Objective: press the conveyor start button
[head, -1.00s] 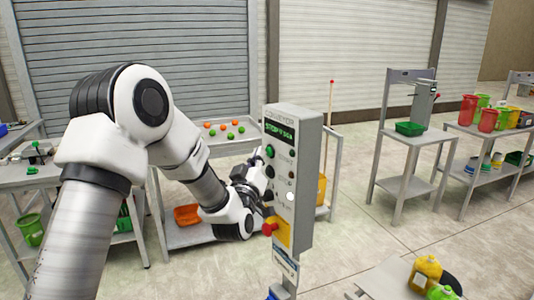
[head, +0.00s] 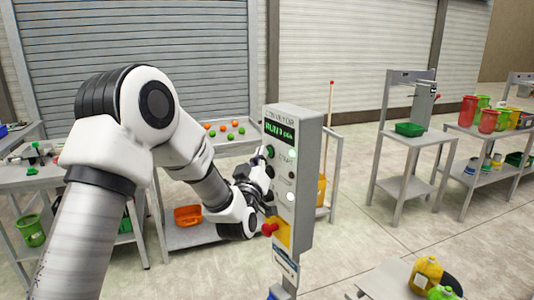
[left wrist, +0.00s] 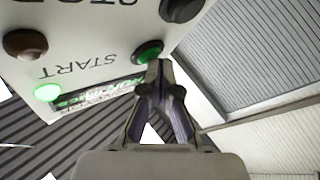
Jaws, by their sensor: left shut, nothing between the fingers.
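The grey conveyor control box (head: 304,190) stands upright on a post in the middle of the head view. Its display (head: 279,132) shows green text that appears to read RUN. The green start button (head: 270,151) is on the box face below the display; it also shows in the left wrist view (left wrist: 149,51) near the upside-down START label. My left gripper (left wrist: 156,72) is shut and empty, its fingertips at the green button and seemingly touching it. A green lamp (left wrist: 47,93) beside the display is lit. My right gripper is not in view.
A red mushroom button (head: 270,229) on a yellow plate sits lower on the box. A dark knob (left wrist: 184,9) and a brown button (left wrist: 25,45) are near the green button. Behind stands a table (head: 235,147) with orange and green balls.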

